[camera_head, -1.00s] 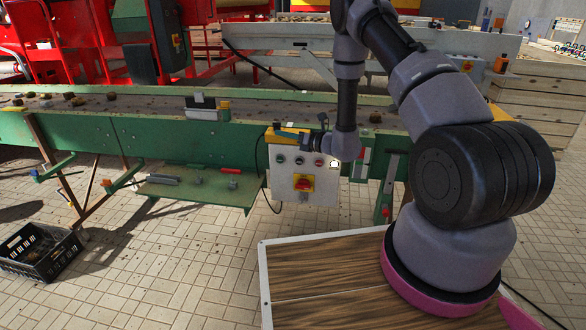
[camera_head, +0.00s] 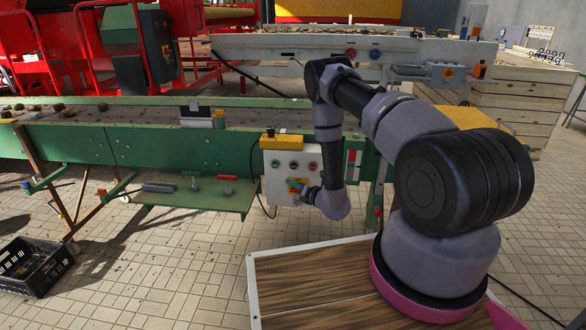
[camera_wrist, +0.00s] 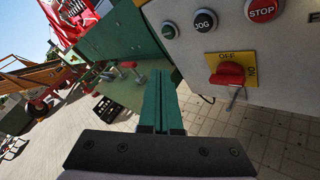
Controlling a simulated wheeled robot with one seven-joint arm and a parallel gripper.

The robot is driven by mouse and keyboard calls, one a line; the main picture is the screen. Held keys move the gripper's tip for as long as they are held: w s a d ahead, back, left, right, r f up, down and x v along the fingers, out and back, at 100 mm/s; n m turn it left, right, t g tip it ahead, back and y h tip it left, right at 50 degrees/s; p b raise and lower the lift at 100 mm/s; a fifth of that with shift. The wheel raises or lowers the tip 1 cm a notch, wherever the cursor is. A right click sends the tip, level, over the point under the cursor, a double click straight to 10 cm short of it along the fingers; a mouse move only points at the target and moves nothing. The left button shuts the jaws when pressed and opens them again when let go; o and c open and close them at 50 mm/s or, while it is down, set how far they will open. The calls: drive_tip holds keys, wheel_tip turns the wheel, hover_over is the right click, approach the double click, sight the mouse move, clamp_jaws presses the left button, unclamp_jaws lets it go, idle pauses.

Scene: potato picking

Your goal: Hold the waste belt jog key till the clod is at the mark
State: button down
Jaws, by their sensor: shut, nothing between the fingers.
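The grey control box (camera_head: 290,163) hangs on the green belt frame. In the wrist view its dark JOG key (camera_wrist: 205,22) sits between a green button (camera_wrist: 169,30) and the red STOP button (camera_wrist: 262,9). My gripper (camera_wrist: 160,74) is shut and empty, its green fingers below and left of the JOG key and apart from it. In the head view my gripper (camera_head: 292,184) is low in front of the box. Several brown lumps lie on the belt (camera_head: 150,111); one is a dark lump (camera_head: 103,106). I cannot tell which is the clod.
A red rotary switch (camera_wrist: 228,72) on a yellow plate sits below the keys, right of my fingers. A white-and-black plate (camera_head: 195,108) stands at the belt's edge, possibly the mark. A black crate (camera_head: 35,268) is on the floor. A green shelf (camera_head: 190,200) juts out left of the box.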

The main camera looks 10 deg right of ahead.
approach(290, 166)
drive_tip(key=shift+s+a+x, duration=0.1)
drive_tip(key=shift+a+x, duration=0.05)
drive_tip(key=shift+x, duration=0.7)
drive_tip(key=shift+s+a+x, duration=0.1)
drive_tip(key=shift+a+x, duration=0.1)
drive_tip(key=shift+x, duration=0.7)
drive_tip(key=shift+s+a+x, duration=0.1)
drive_tip(key=shift+a+x, duration=0.05)
drive_tip(key=shift+x, duration=0.7)
drive_tip(key=shift+f, duration=0.15)
drive_tip(key=shift+w+d, duration=0.15)
drive_tip(key=shift+w, duration=0.25)
drive_tip(key=shift+w+d, duration=0.15)
drive_tip(key=shift+w, duration=0.25)
idle(1.4)
drive_tip(key=shift+s, duration=0.1)
idle(1.8)
drive_tip(key=shift+s+a, duration=0.3)
drive_tip(key=shift+s, duration=0.55)
